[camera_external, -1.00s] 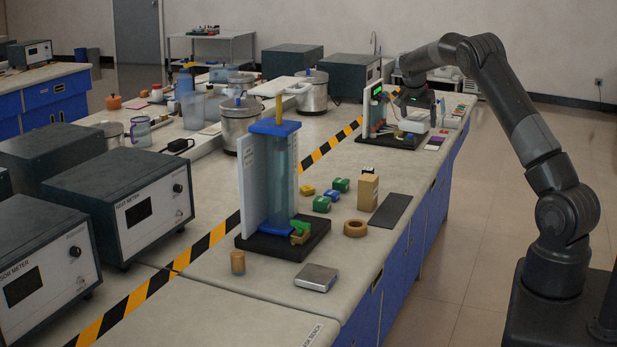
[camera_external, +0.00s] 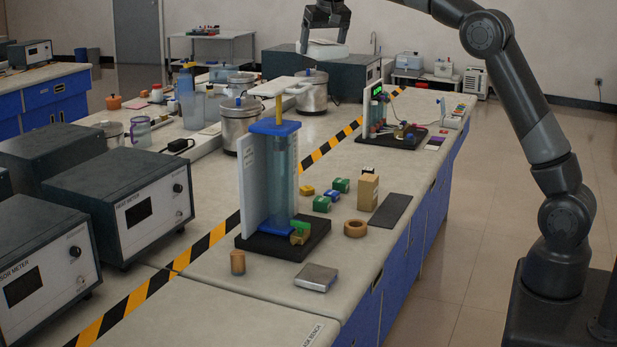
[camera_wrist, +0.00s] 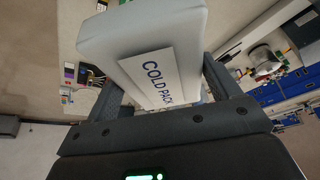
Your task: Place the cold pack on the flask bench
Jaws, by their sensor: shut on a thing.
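The cold pack (camera_external: 324,50) is a pale white-grey block held by my gripper (camera_external: 325,36) high above the far part of the benches. In the wrist view the cold pack (camera_wrist: 158,68), with its COLD PACK label, sits between the two fingers of my gripper (camera_wrist: 162,85). The gripper is shut on it. The flask bench (camera_external: 235,318) is the nearest bench top, at the bottom of the external view. Its edge label is partly cut off and reads "ASK BENCH". The visible part of that top is bare.
A graduated column on a black base (camera_external: 288,235), a small scale (camera_external: 316,277) and a wooden cylinder (camera_external: 237,262) stand just beyond the flask bench. Dark meters (camera_external: 125,205) stand left of the striped tape (camera_external: 205,243). Pots and a rack stand farther back.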

